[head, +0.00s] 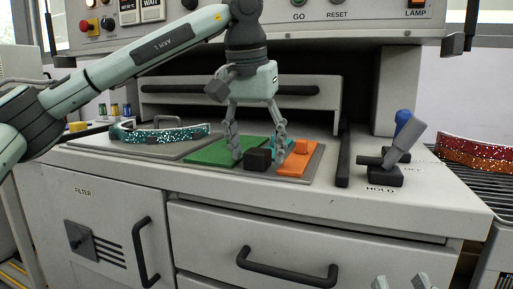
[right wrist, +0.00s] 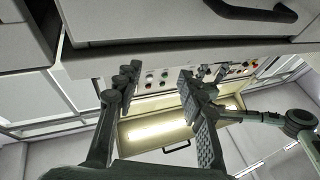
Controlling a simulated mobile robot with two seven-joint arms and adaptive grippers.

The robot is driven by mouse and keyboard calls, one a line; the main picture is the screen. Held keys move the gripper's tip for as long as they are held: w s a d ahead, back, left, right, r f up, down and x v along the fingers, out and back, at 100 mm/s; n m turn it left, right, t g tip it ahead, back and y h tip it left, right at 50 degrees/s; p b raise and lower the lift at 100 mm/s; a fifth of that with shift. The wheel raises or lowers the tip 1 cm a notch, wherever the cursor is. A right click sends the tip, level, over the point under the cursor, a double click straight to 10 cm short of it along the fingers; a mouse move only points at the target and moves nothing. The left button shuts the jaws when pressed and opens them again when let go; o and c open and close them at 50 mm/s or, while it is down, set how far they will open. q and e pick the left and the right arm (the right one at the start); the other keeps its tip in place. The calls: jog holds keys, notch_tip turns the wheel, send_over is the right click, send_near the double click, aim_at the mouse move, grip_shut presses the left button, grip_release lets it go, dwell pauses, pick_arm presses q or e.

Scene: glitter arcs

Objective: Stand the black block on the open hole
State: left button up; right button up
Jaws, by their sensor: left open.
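The black block (head: 257,160) sits on the worktop plate, between the green pad (head: 215,152) and the orange pad (head: 298,163). My left gripper (head: 258,158) is open and points down, with one finger on each side of the block; I cannot tell whether either touches it. A teal piece (head: 278,146) shows partly behind the right-hand finger. I cannot make out an open hole; the fingers and block may hide it. My right gripper (right wrist: 160,88) is open and empty in the right wrist view; its tips (head: 400,283) show at the head view's bottom edge.
An orange block (head: 301,146) stands on the orange pad. A teal glitter arc (head: 160,134) lies on a grey plate at left. A lever (head: 398,150) marked HOLD stands at right. A red glitter arc (head: 475,155) rests on rollers beyond it.

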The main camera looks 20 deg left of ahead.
pick_arm(q)
jog(key=shift+r, duration=0.1)
jog(key=v, duration=1.1)
jog(key=shift+r, duration=0.4)
jog(key=shift+s, duration=0.15)
